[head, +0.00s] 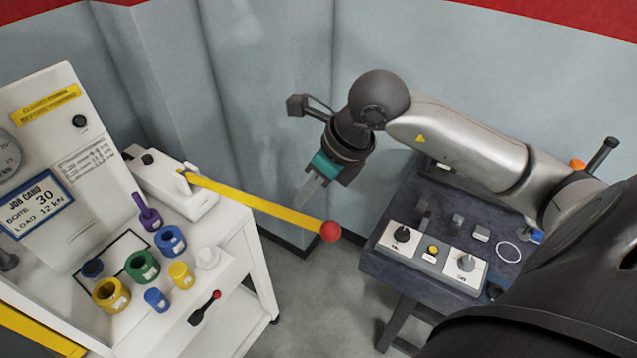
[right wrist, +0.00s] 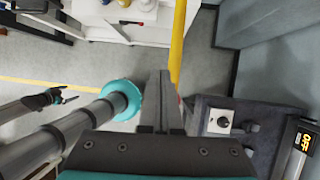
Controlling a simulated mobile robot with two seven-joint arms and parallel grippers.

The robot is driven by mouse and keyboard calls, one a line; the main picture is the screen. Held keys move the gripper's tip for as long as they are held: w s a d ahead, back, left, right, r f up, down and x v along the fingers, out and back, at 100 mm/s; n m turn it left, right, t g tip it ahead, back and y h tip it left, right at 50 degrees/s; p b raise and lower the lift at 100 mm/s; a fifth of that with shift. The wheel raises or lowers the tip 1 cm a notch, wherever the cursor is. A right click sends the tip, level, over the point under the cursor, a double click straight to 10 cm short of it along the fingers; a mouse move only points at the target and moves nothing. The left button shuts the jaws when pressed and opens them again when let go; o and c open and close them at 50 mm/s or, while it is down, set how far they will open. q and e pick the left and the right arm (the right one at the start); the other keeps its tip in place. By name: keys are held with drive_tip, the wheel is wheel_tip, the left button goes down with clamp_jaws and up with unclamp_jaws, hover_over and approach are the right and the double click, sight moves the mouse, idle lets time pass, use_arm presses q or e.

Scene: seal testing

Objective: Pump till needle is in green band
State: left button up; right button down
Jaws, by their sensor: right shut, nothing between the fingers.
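The pump's yellow lever (head: 255,203) slopes from the white pump block (head: 180,195) down to a red ball knob (head: 330,231). My right gripper (head: 308,197) is shut and empty above the lever, near its knob end. In the right wrist view its closed fingers (right wrist: 164,100) lie beside the yellow lever (right wrist: 178,45); contact cannot be told, and the knob is mostly hidden. The gauge (head: 8,155) is cut off at the left edge; its needle and green band cannot be made out. What looks like my left gripper (right wrist: 62,97) is small in the right wrist view.
A white cart holds coloured rings (head: 142,266), a purple tool (head: 148,215) and a job card (head: 36,204). A dark bench with a control box (head: 432,255) stands right. Grey wall panels (head: 270,90) stand behind the gripper. Open floor lies between cart and bench.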

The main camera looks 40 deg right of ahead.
drive_tip(key=shift+d+f+h, duration=0.15)
drive_tip(key=shift+d+h, duration=0.45)
drive_tip(key=shift+d, duration=0.55)
drive_tip(key=b, duration=0.3)
hover_over(299, 215)
drive_tip(key=s, duration=0.2)
drive_tip(key=shift+d+f, duration=0.2)
drive_tip(key=shift+f, duration=1.2)
drive_tip(key=shift+d+f, duration=0.15)
drive_tip(key=shift+f, duration=1.25)
wheel_tip(299, 215, down, 16)
drive_tip(key=b, duration=1.5)
drive_tip(key=shift+s+r, duration=0.2)
drive_tip(key=shift+d+r, duration=0.1)
